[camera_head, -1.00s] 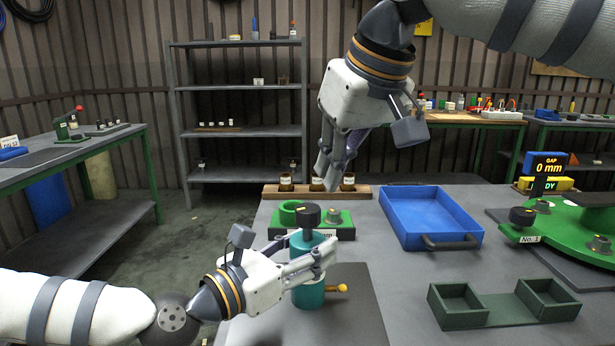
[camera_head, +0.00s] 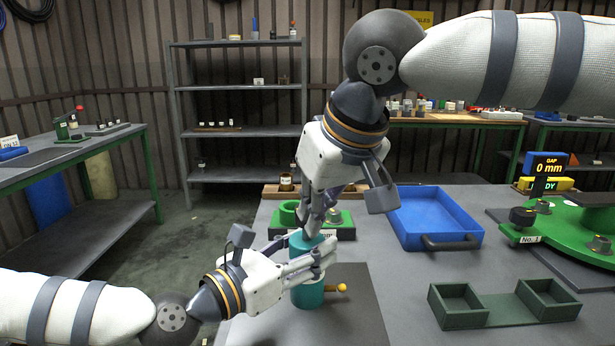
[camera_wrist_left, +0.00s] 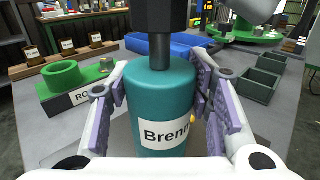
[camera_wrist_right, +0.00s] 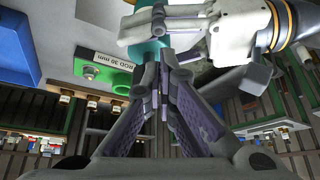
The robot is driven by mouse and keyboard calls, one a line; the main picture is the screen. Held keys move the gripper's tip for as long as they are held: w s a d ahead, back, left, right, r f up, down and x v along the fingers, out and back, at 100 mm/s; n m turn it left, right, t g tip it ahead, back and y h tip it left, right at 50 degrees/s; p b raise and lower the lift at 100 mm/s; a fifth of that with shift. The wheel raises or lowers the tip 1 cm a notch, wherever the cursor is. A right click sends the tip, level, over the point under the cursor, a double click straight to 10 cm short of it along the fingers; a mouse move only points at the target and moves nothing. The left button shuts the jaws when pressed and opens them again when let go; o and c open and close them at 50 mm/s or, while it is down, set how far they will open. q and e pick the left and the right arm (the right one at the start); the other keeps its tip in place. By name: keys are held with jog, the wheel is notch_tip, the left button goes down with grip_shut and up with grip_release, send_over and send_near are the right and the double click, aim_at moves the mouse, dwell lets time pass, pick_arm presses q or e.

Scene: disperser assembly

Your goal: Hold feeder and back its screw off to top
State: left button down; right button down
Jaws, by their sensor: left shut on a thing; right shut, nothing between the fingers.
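The feeder is a teal cylinder (camera_head: 308,295) with a white label reading "Brenn…" (camera_wrist_left: 165,134), upright above the dark mat. My left gripper (camera_head: 318,262) is shut on its body from the left; the pads flank it in the left wrist view. The feeder's screw has a black knob (camera_wrist_left: 160,14) on a dark stem (camera_wrist_left: 160,50), standing clear of the teal top. My right gripper (camera_head: 312,230) points down at the feeder's top, shut and empty, and hides the knob in the head view. In the right wrist view its fingertips (camera_wrist_right: 164,58) meet beside the teal body (camera_wrist_right: 148,50).
A green block with a ring (camera_head: 288,212) and a brown rack of small bottles (camera_head: 272,191) stand behind the feeder. A blue tray (camera_head: 437,212) lies to the right, with a dark green two-box holder (camera_head: 500,310) nearer. A yellow-tipped pin (camera_head: 342,288) sticks out by the feeder's base.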

jog(key=shift+w, duration=0.4)
dwell(0.4)
jog(key=shift+w+d, duration=0.1)
jog(key=shift+d, duration=0.2)
jog(key=shift+w+d+f, duration=0.2)
jog(key=shift+w+d, duration=0.25)
jog(key=shift+d, duration=0.35)
jog(key=shift+d+f, duration=0.1)
jog(key=shift+d, duration=0.05)
dwell(0.4)
notch_tip(320, 180, up, 7)
jog(key=shift+s+f, duration=0.2)
jog(key=shift+s, duration=0.05)
